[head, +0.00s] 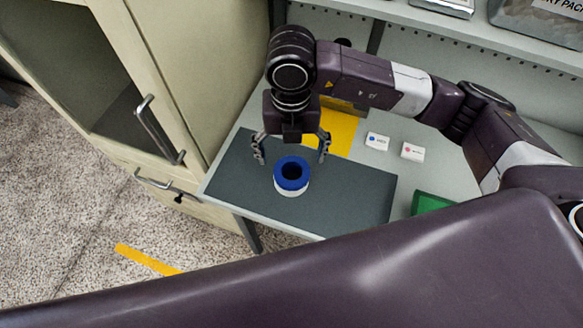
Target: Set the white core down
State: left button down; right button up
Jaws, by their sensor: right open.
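The white core (291,190) is a short ring with a white lower side, a blue upper part and a dark hole in the middle. It stands upright on the dark grey mat (345,196) on the table. My right gripper (291,150) is open, with its fingers pointing down and spread wide. In the head view the fingers show just behind the core, one toward each side, with visible space between them and it. The exact height of the fingertips over the mat is hard to tell. My left gripper is not in view.
A yellow patch (338,133) lies behind the mat. Two small white labelled blocks (377,141) (412,151) stand right of it. A green item (430,203) is at the right. A beige cabinet (218,70) with handles borders the table's left. The mat's right part is clear.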

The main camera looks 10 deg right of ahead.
notch_tip(320, 180, up, 3)
jog(key=shift+r, duration=0.2)
dwell(0.5)
